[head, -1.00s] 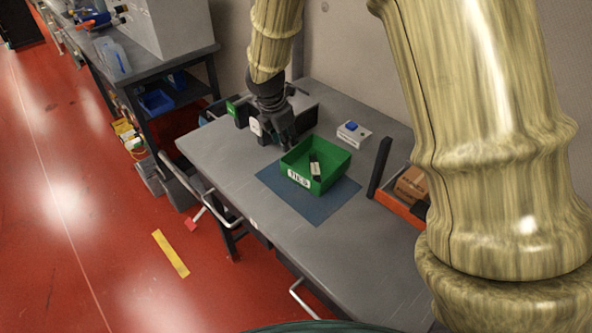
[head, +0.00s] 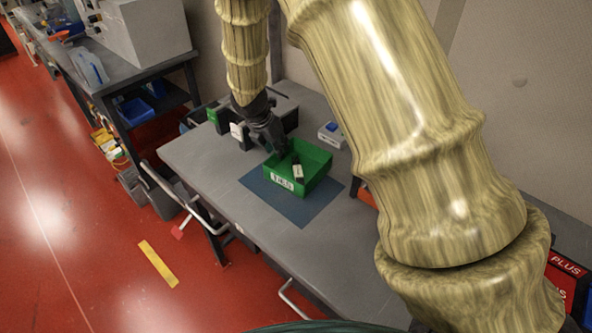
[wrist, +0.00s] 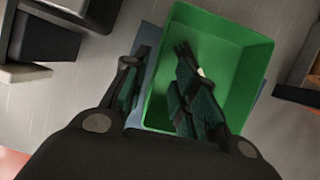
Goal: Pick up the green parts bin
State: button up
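The green parts bin (head: 312,172) stands upright on a blue mat (head: 290,205) on the grey workbench. It has a white label on its front, and a small dark-and-white item (head: 297,170) lies inside. My gripper (head: 279,150) is at the bin's far left edge. In the wrist view my gripper (wrist: 163,58) is open. Its left finger is outside the green bin's (wrist: 243,62) left wall and its right finger is over the bin's inside. A gap shows between the fingers and the wall. The right finger partly hides the item and the bin floor.
Dark bins (head: 238,131) stand behind my gripper at the back left of the bench (head: 205,160). A small white box with a blue top (head: 332,133) stands behind the green bin. My arm covers the bench's right side. The bench front is clear.

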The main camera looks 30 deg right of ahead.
aim_at(283, 160)
jog(key=shift+w+d+f+p, duration=0.1)
jog(key=shift+f+p, duration=0.25)
jog(key=shift+f, duration=0.4)
jog(key=shift+p+x, duration=0.35)
jog(key=shift+x, duration=1.25)
grip_shut()
